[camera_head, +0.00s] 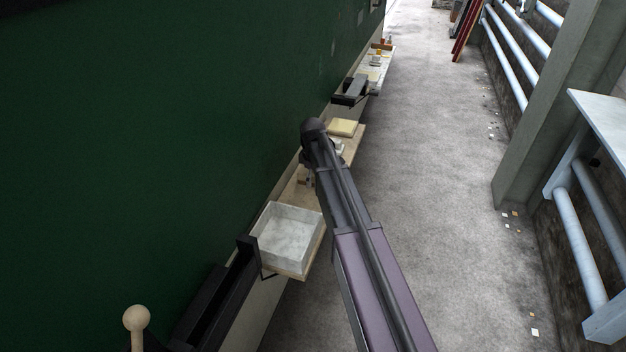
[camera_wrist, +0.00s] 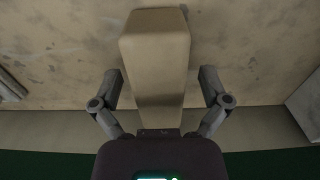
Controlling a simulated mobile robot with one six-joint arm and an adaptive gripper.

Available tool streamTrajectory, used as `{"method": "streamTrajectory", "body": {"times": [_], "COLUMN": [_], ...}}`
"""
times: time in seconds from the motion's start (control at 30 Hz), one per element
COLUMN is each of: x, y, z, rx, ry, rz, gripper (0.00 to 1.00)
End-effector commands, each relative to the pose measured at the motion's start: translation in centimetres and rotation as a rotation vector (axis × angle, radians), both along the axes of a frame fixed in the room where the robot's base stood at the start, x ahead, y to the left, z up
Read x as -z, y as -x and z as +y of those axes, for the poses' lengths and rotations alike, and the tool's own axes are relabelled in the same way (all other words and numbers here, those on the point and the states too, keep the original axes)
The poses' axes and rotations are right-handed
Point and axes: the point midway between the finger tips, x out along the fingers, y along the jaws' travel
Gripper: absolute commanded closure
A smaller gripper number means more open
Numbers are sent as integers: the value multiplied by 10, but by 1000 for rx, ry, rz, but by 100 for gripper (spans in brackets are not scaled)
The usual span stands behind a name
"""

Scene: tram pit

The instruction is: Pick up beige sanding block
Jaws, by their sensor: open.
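The beige sanding block (camera_wrist: 156,52) is a long, pale block standing out from a stained light surface in the wrist view. My gripper (camera_wrist: 163,78) is open, with one finger on either side of the block. A gap shows between each finger and the block, and the fingers are not closed on it. The near end of the block is close to the gripper's dark palm. In the head view my arm reaches over a narrow shelf (camera_head: 291,190) along the green wall. I cannot make out the sanding block there; my arm may hide it.
A white open bin (camera_head: 290,238) stands on the near end of the shelf. A yellow block (camera_head: 342,127) lies at its far end. The dark green wall (camera_head: 130,140) closes the left side. The grey floor (camera_head: 430,200) to the right is mostly clear, with pipes beyond.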

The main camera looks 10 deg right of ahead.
Motion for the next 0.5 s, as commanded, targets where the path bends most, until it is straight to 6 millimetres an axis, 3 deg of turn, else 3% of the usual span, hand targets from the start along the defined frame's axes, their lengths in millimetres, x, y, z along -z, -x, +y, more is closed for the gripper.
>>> {"method": "streamTrajectory", "body": {"times": [0.3,0.37,0.5], "x": [0,0,0], "y": [0,0,0], "z": [0,0,0], "rx": [0,0,0], "ry": [0,0,0], "rz": [0,0,0], "gripper": [4,19,61]}}
